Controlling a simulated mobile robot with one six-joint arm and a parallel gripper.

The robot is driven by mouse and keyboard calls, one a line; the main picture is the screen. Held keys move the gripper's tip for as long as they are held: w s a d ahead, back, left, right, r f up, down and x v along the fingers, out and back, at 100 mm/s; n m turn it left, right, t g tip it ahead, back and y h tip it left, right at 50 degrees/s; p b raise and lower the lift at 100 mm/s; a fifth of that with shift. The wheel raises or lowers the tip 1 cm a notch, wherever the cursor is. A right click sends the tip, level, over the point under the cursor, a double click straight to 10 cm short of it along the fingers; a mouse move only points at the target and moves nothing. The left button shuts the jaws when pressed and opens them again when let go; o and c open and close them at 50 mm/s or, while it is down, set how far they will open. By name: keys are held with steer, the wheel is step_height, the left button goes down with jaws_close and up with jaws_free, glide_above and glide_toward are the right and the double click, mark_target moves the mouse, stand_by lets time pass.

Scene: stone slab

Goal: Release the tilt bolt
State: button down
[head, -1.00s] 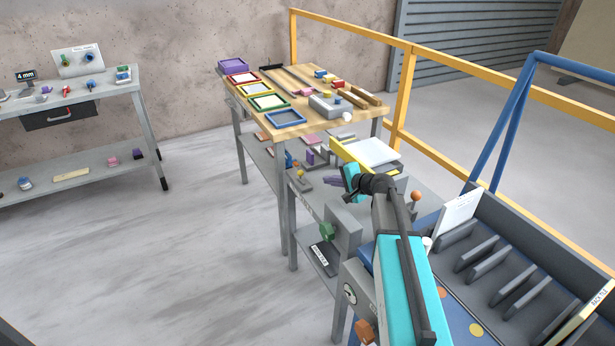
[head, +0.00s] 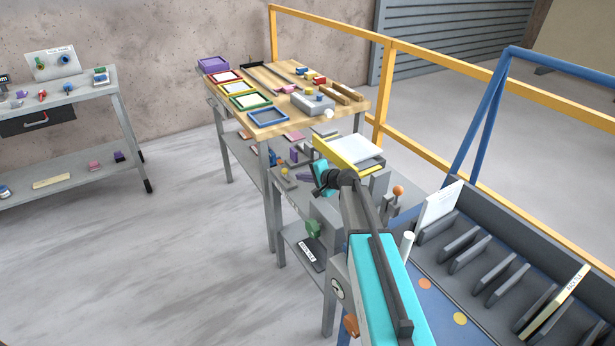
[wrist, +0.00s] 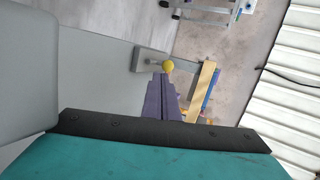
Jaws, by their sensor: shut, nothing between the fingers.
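My gripper (wrist: 159,77) has purple fingers, which are shut and empty in the wrist view. A yellow ball knob (wrist: 167,66) sits just beyond the fingertips, on a grey block (wrist: 150,60). I cannot tell whether the fingertips touch it. In the head view the yellow knob (head: 285,171) stands on a small grey piece on the grey bench, left of my turquoise wrist. The fingers are small and hard to make out there. No label marks any part as the tilt bolt, so I cannot tell whether this knob is it.
An orange ball lever (head: 398,190) stands right of my arm, beside a yellow-edged tray (head: 335,156). The wooden table (head: 292,82) with coloured frames is behind. A slotted grey rack (head: 485,255) and a blue frame (head: 487,125) are at right. Floor at left is clear.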

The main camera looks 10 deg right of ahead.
mark_target(285, 173)
steer(key=x, duration=0.2)
steer(key=shift+w+a+f+p, duration=0.1)
steer(key=shift+w+f+p, duration=0.05)
steer(key=shift+w+p, duration=0.2)
steer(key=shift+w+a+f+p, duration=0.25)
steer(key=shift+w+a, duration=0.25)
steer(key=shift+w, duration=0.3)
steer(key=shift+w+a+f+p, duration=0.15)
steer(key=shift+w+a+p, duration=0.3)
steer(key=shift+w, duration=0.35)
steer(key=shift+w+a+b, duration=0.25)
steer(key=shift+w+b, duration=0.05)
steer(key=shift+w, duration=0.6)
steer(key=shift+w+a+b, duration=0.25)
steer(key=shift+w, duration=0.6)
steer(key=shift+w+a, duration=0.2)
steer(key=shift+w, duration=0.25)
